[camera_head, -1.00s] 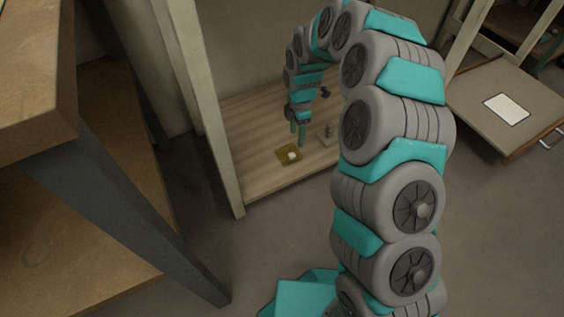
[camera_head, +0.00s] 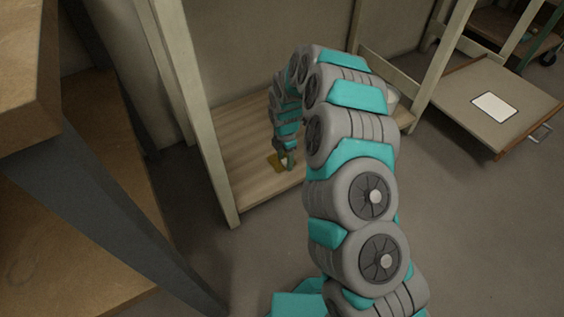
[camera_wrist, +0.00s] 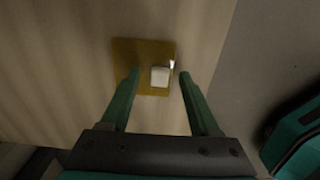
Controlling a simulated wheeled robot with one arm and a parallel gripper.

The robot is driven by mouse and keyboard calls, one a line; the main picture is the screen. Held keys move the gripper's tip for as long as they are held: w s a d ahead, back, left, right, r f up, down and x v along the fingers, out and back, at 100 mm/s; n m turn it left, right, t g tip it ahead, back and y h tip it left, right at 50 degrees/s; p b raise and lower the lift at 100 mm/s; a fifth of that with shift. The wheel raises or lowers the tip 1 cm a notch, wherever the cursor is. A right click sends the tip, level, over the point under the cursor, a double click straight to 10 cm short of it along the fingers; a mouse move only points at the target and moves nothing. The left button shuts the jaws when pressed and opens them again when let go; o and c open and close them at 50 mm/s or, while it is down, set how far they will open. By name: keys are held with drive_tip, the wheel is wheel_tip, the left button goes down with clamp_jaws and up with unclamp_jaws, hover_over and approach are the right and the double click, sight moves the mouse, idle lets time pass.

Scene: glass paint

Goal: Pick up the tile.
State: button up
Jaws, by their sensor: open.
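A small white tile (camera_wrist: 159,76) lies on a yellow square mat (camera_wrist: 125,55) on the wooden shelf board. In the wrist view it sits near the mat's right edge. In the head view the yellow mat (camera_head: 274,160) shows beside my fingers, and the tile is mostly hidden there. My gripper (camera_wrist: 159,75) is open and empty, its two green fingertips on the left and right of the tile in the wrist view, apart from it. In the head view my gripper (camera_head: 287,161) is low over the mat. I cannot tell the exact height of the fingertips above the board.
The mat is on a low wooden shelf (camera_head: 245,185) between pale posts; the left post (camera_head: 187,110) stands close to my arm's reach. A brown table (camera_head: 25,95) is at the left.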

clamp_jaws()
idle(0.5)
